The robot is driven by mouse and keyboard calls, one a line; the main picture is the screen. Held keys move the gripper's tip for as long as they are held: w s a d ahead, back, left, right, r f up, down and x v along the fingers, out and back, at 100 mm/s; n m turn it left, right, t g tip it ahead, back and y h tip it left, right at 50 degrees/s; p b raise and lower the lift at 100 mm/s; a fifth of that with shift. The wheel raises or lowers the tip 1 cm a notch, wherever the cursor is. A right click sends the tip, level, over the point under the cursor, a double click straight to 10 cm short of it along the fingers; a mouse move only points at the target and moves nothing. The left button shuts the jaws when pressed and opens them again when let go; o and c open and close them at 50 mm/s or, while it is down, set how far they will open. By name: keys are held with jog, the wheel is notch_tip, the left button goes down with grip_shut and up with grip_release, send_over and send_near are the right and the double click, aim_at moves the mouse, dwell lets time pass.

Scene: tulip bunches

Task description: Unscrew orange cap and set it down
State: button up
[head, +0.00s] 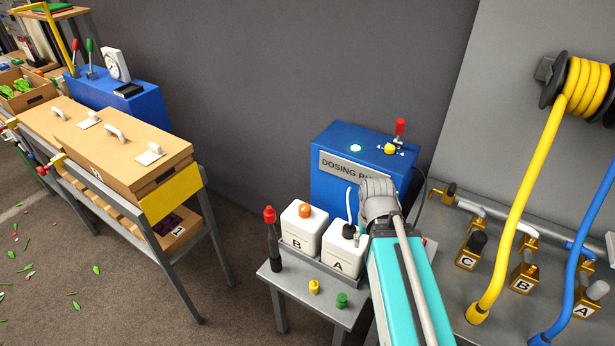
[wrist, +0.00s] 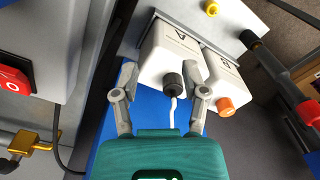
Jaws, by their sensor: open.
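The orange cap (head: 305,211) sits on the top of white canister B (head: 303,235). In the wrist view the cap (wrist: 225,106) lies right of my gripper (wrist: 158,68), outside its fingers. My gripper is open, with its two grey fingers apart. Between and beyond them are white canister A (wrist: 170,55) and its black cap (wrist: 172,82), which has a white tube. I cannot tell from this angle whether the fingers touch canister A. In the head view my arm covers part of canister A's right side (head: 343,255), and my fingertips cannot be made out.
Both canisters stand in a grey tray on a small table (head: 270,275). A yellow knob (head: 314,287) and a green knob (head: 342,300) stand in front, a red-topped post (head: 272,240) at left. A blue dosing box (head: 330,195) is behind. Valves and hoses are at right.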

jog(key=shift+o, duration=0.3)
jog(key=o, duration=0.4)
jog(key=shift+w+a, duration=0.1)
jog(key=shift+w, duration=0.05)
jog(key=shift+o, duration=0.7)
jog(key=shift+w+a+r, duration=0.1)
jog(key=shift+w+a, duration=0.05)
jog(key=shift+w, duration=0.1)
jog(key=r+m+p, duration=0.2)
jog(key=m, duration=1.4)
send_over(305, 207)
jog(key=shift+a+f, duration=0.1)
jog(key=shift+f, duration=0.1)
notch_tip(305, 207, down, 14)
jog(key=b, duration=1.4)
jog(key=shift+r, duration=0.2)
